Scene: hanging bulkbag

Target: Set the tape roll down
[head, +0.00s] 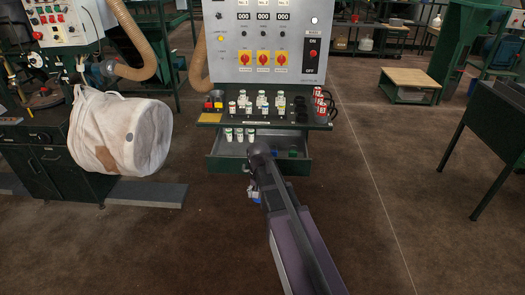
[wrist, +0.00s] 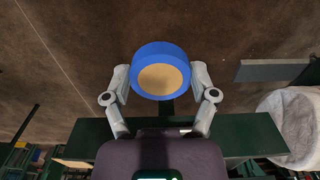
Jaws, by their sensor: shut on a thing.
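The tape roll (wrist: 161,53) is a short blue cylinder with a tan round face, seen in the wrist view. My gripper (wrist: 160,80) has one grey finger on each side of it and is shut on it. Brown floor shows behind and around the roll in that view. In the head view my arm reaches forward to the front of the open drawer (head: 226,161). The roll cannot be made out clearly there.
The drawer, below a control panel (head: 265,35), holds several white cans (head: 239,135) and small blue and green items. More cans stand on the shelf above. A white bulk bag (head: 120,133) hangs at left. A low wooden-topped table (head: 411,79) stands back right; floor between is clear.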

